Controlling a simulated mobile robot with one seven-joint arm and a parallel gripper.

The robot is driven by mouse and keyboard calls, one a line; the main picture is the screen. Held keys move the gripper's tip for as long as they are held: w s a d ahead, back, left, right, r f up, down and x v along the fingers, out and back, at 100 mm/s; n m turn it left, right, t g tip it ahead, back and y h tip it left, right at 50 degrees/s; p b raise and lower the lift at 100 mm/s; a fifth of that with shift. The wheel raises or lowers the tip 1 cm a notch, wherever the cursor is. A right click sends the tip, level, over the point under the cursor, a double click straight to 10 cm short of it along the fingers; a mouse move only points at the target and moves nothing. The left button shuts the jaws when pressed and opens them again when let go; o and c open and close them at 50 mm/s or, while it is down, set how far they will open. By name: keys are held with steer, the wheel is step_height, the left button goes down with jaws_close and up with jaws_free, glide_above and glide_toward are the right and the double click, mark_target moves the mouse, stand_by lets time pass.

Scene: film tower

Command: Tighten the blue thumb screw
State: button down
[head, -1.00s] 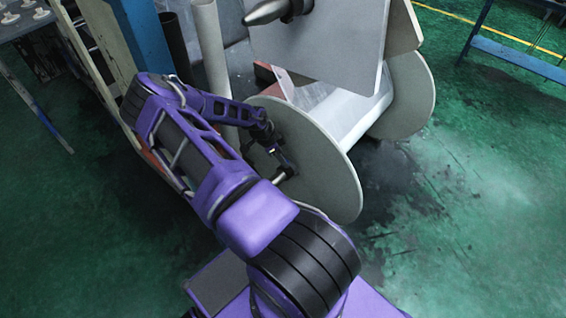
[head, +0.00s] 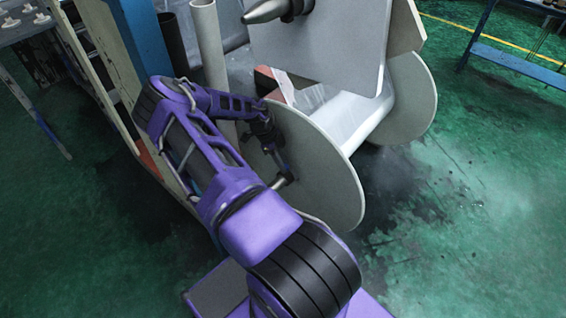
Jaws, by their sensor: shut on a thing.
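The lower film spool has a large round grey flange (head: 325,178) facing me, with a roll of clear film (head: 362,118) behind it. A short metal shaft end (head: 282,182) sticks out from the flange's centre. My gripper (head: 277,164) is at this shaft end, close in front of the flange. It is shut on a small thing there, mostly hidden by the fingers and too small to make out. I cannot pick out any blue thumb screw in the head view.
An upper panel (head: 320,45) with a pointed shaft (head: 268,10) overhangs the spool. A blue and wooden upright (head: 135,45) and a grey pipe (head: 208,45) stand left. A blue bench (head: 520,62) is far right. Green floor (head: 470,220) is open at right.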

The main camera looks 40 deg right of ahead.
steer(key=shift+f, duration=0.1)
steer(key=c, duration=0.9)
jaws_free()
steer(key=shift+o, duration=0.2)
steer(key=p+v, duration=0.2)
steer(key=v, duration=1.5)
steer(key=shift+r, duration=0.2)
steer(key=shift+a, duration=0.1)
